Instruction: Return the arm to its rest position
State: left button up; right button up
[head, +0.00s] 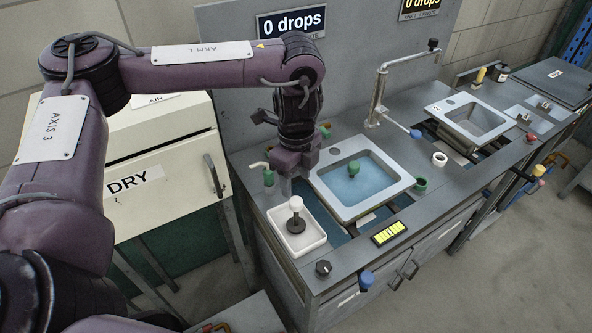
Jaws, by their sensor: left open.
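My left arm comes in from the left, reaches across in front of the dryer-like cabinet, and bends down over the counter's left end. My left gripper (291,184) points downward, open and empty, above the back of a small white tray (287,244). In the tray stands an upright piece (296,224) with a white knob and a dark round base. The gripper appears apart from it. My right gripper is not in view.
A blue-water sink (345,207) lies just right of the gripper, with a green-topped fitting over it. A grey tap post (378,98) and a second sink (474,122) stand farther right. The cabinet marked DRY (165,165) is left, beneath the arm. A sign panel rises behind.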

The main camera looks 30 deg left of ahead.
pick_arm(q)
jog(key=shift+r, duration=0.6)
